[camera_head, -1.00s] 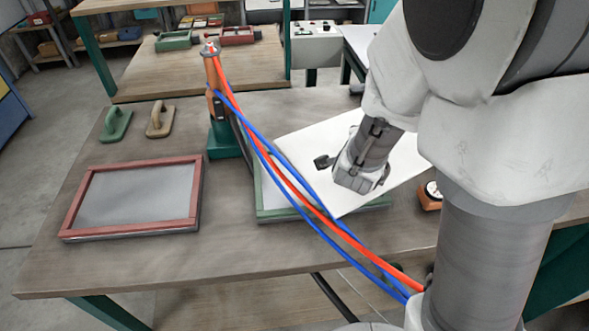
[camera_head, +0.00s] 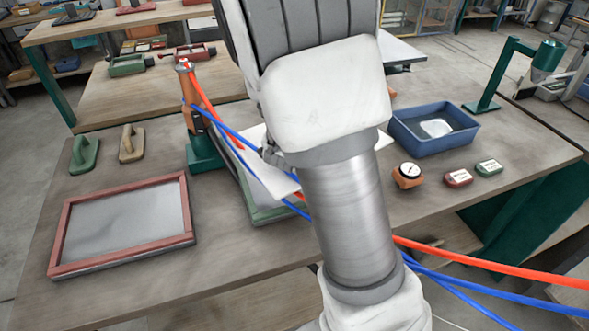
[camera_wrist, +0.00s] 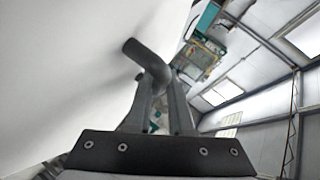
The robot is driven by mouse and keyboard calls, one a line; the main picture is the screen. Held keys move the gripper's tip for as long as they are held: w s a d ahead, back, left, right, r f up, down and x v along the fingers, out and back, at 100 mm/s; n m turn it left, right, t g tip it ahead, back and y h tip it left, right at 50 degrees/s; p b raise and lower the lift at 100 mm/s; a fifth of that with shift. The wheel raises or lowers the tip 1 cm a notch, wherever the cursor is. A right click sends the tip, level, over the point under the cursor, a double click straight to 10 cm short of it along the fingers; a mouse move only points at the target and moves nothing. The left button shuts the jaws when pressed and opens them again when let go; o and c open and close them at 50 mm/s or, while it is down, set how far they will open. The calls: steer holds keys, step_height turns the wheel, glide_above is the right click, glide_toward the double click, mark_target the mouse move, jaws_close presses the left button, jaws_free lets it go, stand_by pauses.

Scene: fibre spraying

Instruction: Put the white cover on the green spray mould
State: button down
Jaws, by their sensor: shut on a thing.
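The white cover (camera_head: 270,178) is in the head view, held at a slant over the green spray mould (camera_head: 262,215). Much of both is hidden behind my arm. In the wrist view the cover (camera_wrist: 65,70) fills the left side, with its dark handle (camera_wrist: 148,62) standing out from it. My gripper (camera_wrist: 158,85) is shut on this handle. In the head view my gripper is mostly hidden by my arm. I cannot tell whether the cover touches the mould.
A red-framed mould (camera_head: 125,225) lies on the left of the table.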

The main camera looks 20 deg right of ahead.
steer(key=d+m, duration=0.1)
steer(key=d, duration=0.2)
steer(key=d+g+h, duration=0.1)
steer(key=d, duration=0.1)
steer(key=d+m+h, duration=0.1)
steer(key=d, duration=0.2)
steer(key=shift+w+d+m+g, duration=0.1)
steer(key=shift+d+m+g, duration=0.2)
steer(key=shift+d+g, duration=0.1)
steer(key=shift+d+f, duration=0.15)
steer(key=shift+w+a+f+p, duration=0.15)
steer(key=shift+a+f+p, duration=0.1)
steer(key=shift+a+f, duration=1.6)
steer(key=shift+w+a+f+p, duration=0.15)
steer(key=shift+a+f+p, duration=0.1)
steer(key=shift+a+f, duration=1.55)
steer(key=shift+w+a+f+p, duration=0.15)
steer(key=shift+a+f+p, duration=0.1)
steer(key=shift+a+f, duration=1.55)
steer(key=shift+a, duration=0.1)
steer(key=shift+f, duration=0.15)
steer(key=c, duration=0.8)
jaws_free()
